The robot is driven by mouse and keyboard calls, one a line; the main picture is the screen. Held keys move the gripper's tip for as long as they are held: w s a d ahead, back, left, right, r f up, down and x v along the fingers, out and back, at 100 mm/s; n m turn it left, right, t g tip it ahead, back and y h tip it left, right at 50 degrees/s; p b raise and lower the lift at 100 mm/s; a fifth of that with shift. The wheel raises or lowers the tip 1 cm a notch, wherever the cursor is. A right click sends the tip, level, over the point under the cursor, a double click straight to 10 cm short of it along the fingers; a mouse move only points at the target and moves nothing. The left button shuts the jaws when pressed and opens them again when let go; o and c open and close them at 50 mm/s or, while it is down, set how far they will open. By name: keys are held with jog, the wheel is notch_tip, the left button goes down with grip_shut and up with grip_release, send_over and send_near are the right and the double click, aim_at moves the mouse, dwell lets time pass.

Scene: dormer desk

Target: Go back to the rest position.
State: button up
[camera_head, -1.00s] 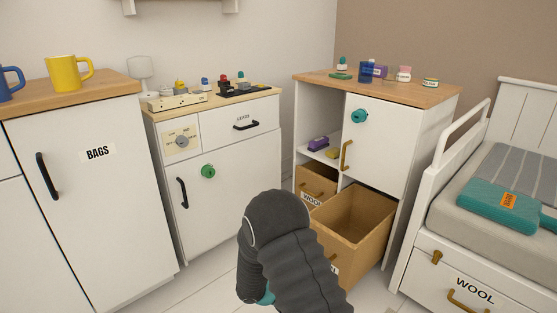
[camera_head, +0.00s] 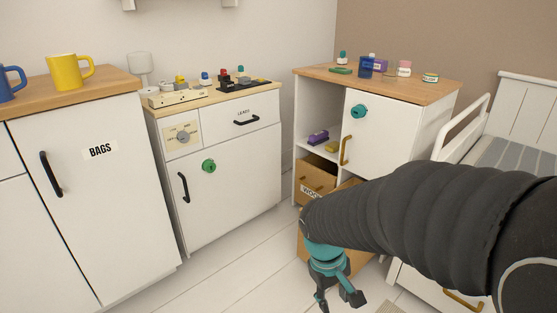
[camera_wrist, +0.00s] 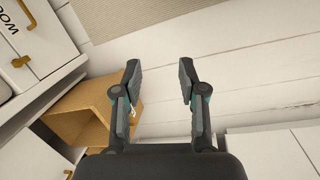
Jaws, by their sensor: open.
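My gripper (camera_head: 340,300) hangs at the end of my dark, sleeved arm in the head view, pointing down in front of the right-hand cabinet. In the wrist view my gripper (camera_wrist: 158,82) has its two fingers spread apart with nothing between them. Pale floorboards show below the fingers. The open cardboard-coloured drawer (camera_wrist: 82,115) is beside the left finger in the wrist view. In the head view my arm hides most of that drawer.
The white cabinet (camera_head: 385,150) with a wooden top holds small bottles and jars. A bed (camera_head: 500,155) stands at the right, partly behind my arm. A desk unit (camera_head: 235,165) and the BAGS cupboard (camera_head: 100,200) stand left. Floor (camera_head: 225,270) is clear between.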

jog(key=s+d+r+m+t+y+p, duration=0.1)
jog(key=s+d+r+m+t, duration=0.1)
jog(key=r, duration=0.6)
jog(key=s+d+r+m+t+y+p, duration=0.1)
jog(key=s+d+r+m+t, duration=0.1)
jog(key=s+r, duration=0.4)
notch_tip(320, 180, up, 2)
jog(key=shift+s+r+m+t+p, duration=0.3)
jog(key=shift+m+t, duration=0.2)
jog(key=shift+t, duration=0.5)
